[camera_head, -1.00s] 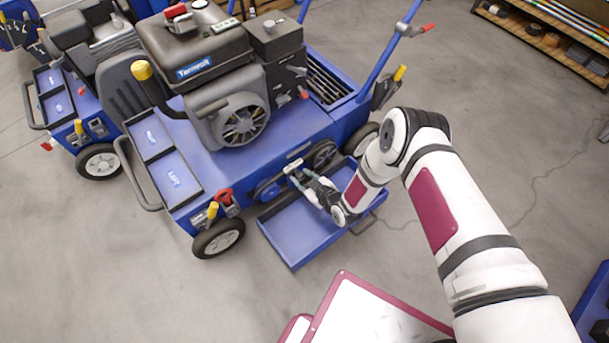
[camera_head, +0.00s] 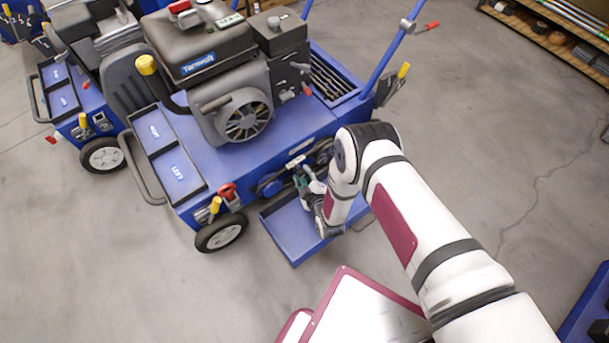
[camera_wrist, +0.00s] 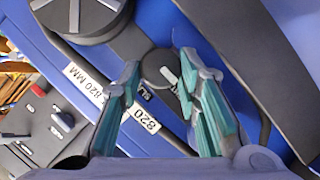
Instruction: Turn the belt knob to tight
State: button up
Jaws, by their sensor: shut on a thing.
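The belt knob (camera_wrist: 158,66) is a small round black knob with a light pointer mark on its face, seen in the wrist view. My gripper (camera_wrist: 160,70) has its two teal-padded fingers on either side of the knob and is shut on it. In the head view my gripper (camera_head: 298,170) is at the side of the blue aerator (camera_head: 250,165), above its open tray, and the knob cannot be made out there. A label beside the knob is partly covered by a finger, so the tight mark is not readable.
A larger dark round part (camera_wrist: 85,18) is near the knob, with white "820" labels (camera_wrist: 138,116) close by. The blue tray (camera_head: 285,240) juts out below my gripper. A front wheel (camera_head: 220,233) stands left of it. The floor in front is clear.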

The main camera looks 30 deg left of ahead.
dwell(0.3)
jog(key=o, duration=1.1)
jog(key=shift+o, duration=0.2)
jog(key=v, duration=1.2)
